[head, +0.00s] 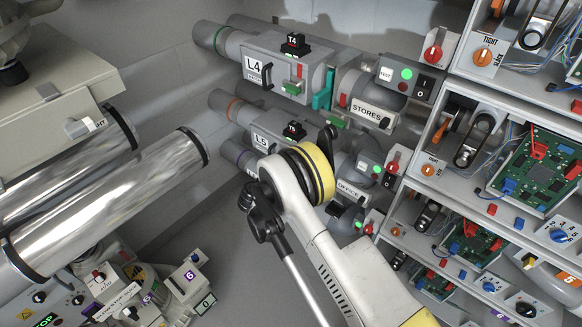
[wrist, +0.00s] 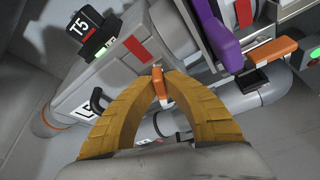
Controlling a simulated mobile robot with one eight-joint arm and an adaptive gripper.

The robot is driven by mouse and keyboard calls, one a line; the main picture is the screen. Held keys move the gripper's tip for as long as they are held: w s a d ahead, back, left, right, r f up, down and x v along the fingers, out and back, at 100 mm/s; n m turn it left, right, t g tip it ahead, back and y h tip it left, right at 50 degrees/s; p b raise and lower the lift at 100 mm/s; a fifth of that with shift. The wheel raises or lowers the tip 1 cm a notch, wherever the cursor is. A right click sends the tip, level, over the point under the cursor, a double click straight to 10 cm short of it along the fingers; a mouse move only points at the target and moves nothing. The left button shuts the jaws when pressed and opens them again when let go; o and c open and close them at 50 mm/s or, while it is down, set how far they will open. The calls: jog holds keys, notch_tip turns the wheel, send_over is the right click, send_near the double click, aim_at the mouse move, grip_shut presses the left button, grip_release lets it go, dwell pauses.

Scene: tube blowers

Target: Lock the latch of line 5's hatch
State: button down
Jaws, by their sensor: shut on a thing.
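Line 5's blower housing (wrist: 105,75) is grey, with a black T5 block (wrist: 82,28) on top and a partly hidden L5 label (wrist: 84,113). In the head view the L5 label (head: 262,143) shows beside my arm, which covers much of that housing. The orange latch handle (wrist: 162,92) is on the hatch side, below a red strip (wrist: 138,48). My gripper (wrist: 160,76) has its yellow fingers shut around the orange latch handle; the tips meet near its upper end. In the head view the fingers and latch are hidden behind my arm.
A purple lever (wrist: 218,38) and an orange-topped part (wrist: 272,53) stand right of the latch. Line 4's housing (head: 265,65) is above line 5. Shelves of circuit boards (head: 535,160) fill the right; shiny pipes (head: 110,205) lie left.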

jog(key=m+t+y, duration=0.1)
jog(key=m, duration=0.2)
jog(key=shift+d+f+t, duration=0.1)
jog(key=shift+t, duration=0.2)
jog(key=shift+m+t+y, duration=0.4)
jog(key=shift+m+t, duration=0.3)
jog(key=shift+m, duration=0.8)
jog(key=c, duration=1.5)
grip_release()
notch_tip(320, 180, up, 10)
jog(key=shift+r, duration=0.1)
